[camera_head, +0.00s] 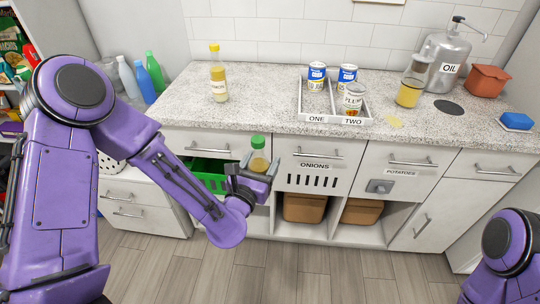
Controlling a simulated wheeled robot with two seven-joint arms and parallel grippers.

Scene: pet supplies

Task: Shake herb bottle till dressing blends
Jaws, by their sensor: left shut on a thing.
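A small bottle (258,160) with a green cap and yellowish contents is held upright in my left gripper (256,176). The gripper is shut on it, out in front of the counter drawers and below the counter top. The gripper hides the bottle's lower part. Another bottle (218,80) with a yellow cap and yellow contents stands on the counter at the left. My right arm shows only in part at the lower right, and its gripper is out of the picture.
On the speckled counter (270,109), a divided tray (337,118) marked ONE and TWO holds several cans. A glass of yellow liquid (409,92), an OIL canister (444,66), a brown pot (487,81) and a blue sponge (516,121) stand to the right. A green crate (207,180) is behind my left forearm.

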